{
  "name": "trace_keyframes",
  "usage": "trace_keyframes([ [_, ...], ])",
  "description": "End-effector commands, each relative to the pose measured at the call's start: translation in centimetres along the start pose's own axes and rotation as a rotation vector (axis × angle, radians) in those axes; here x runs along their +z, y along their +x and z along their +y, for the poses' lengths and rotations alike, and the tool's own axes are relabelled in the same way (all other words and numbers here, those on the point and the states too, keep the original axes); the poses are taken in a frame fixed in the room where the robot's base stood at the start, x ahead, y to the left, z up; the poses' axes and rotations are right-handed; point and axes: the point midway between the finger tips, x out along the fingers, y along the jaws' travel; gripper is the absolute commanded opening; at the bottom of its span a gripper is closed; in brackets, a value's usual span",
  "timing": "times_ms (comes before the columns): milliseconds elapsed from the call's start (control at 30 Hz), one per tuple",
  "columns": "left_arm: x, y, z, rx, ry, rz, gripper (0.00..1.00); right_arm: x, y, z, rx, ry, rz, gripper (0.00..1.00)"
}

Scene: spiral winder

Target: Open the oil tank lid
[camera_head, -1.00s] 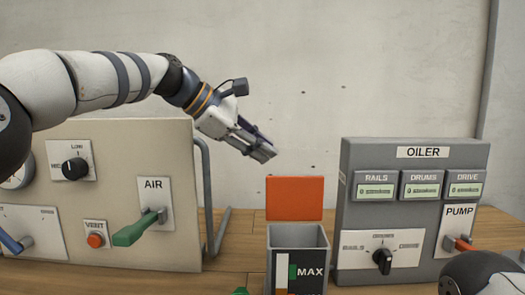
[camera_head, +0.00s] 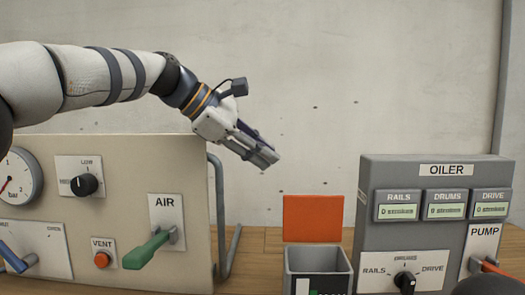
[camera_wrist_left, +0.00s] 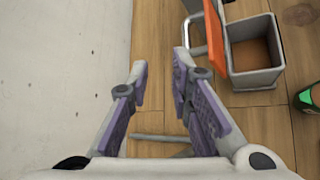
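The oil tank (camera_head: 318,259) is a grey square box with an open top. Its orange-red lid (camera_head: 313,218) stands upright at the back edge. In the left wrist view, the lid (camera_wrist_left: 215,38) is seen nearly edge-on beside the tank (camera_wrist_left: 262,79), whose inside looks brown. My left gripper (camera_head: 268,159) is above and left of the lid, clear of it, pointing down to the right. In the left wrist view its two fingers (camera_wrist_left: 160,64) are apart with nothing between them. My right gripper is not in view.
A beige panel (camera_head: 120,230) with a green AIR lever (camera_head: 148,250) and a bent metal rail (camera_head: 219,215) stands left of the tank. The grey OILER box (camera_head: 380,168) stands close on the right.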

Motion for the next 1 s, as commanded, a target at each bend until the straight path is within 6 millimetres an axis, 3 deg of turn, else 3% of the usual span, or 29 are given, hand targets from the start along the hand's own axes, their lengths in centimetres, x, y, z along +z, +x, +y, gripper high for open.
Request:
trace_keyframes([
  [300,0.1,-7.7,0.1,0.006,0.002,0.0,0.2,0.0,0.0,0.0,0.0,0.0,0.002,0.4],
  [500,0.1,-11.2,0.0,0.003,0.001,0.0,0.2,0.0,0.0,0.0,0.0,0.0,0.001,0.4],
  [1000,0.1,-11.8,0.0,0.001,0.001,0.0,0.2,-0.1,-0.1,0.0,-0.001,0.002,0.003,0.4],
])
